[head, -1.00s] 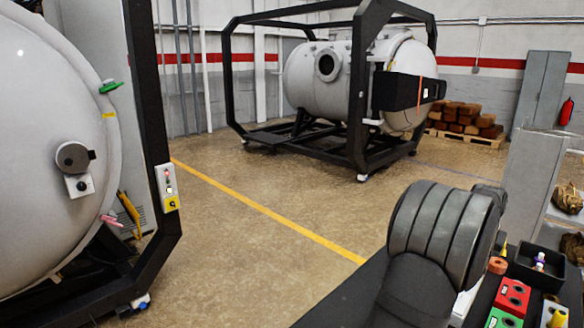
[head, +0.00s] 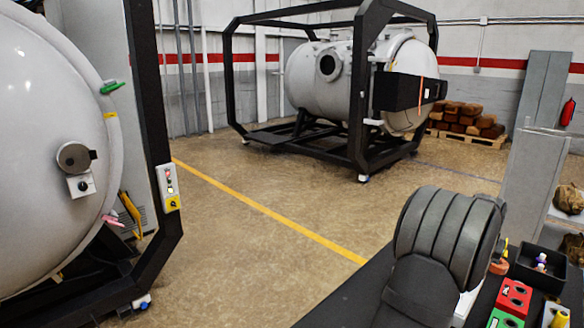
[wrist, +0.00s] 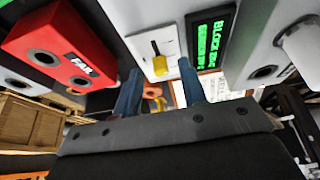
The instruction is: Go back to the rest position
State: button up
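My gripper (wrist: 160,95) shows in the wrist view as two blue fingers, spread apart with nothing held between them. Beyond the gap, a white plate with a yellow knob (wrist: 160,92) and a small orange item (wrist: 152,94) show, apart from the fingers as far as I can tell. In the head view my dark arm is folded at the lower right. The gripper itself is hidden there.
A red box marked FAIL (wrist: 62,45) and a green-lettered display (wrist: 210,42) are close to the gripper. In the head view, a black tray (head: 522,272) stands by the arm. Furnaces (head: 50,150) and (head: 305,75) stand across open floor.

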jog(key=v, duration=1.6)
jog(key=x, duration=1.7)
jog(key=shift+f, duration=0.2)
jog(key=shift+s+a+r, duration=0.2)
jog(key=shift+s+a, duration=0.75)
jog(key=v, duration=1.7)
jog(key=w+a+f+m+g+y, duration=0.1)
jog(key=w, duration=0.3)
jog(key=w+a+f+g+y, duration=0.1)
jog(key=w+f, duration=0.1)
jog(key=w, duration=0.1)
jog(key=w+f+m, duration=0.1)
jog(key=w+f, duration=0.1)
jog(key=w, duration=0.2)
jog(key=shift+w+a+f+m+g+y, duration=0.25)
jog(key=shift+w+a+m+g+y, duration=0.05)
jog(key=shift+a+g+y, duration=0.1)
jog(key=shift+w+a+f, duration=0.45)
jog(key=shift+w, duration=0.2)
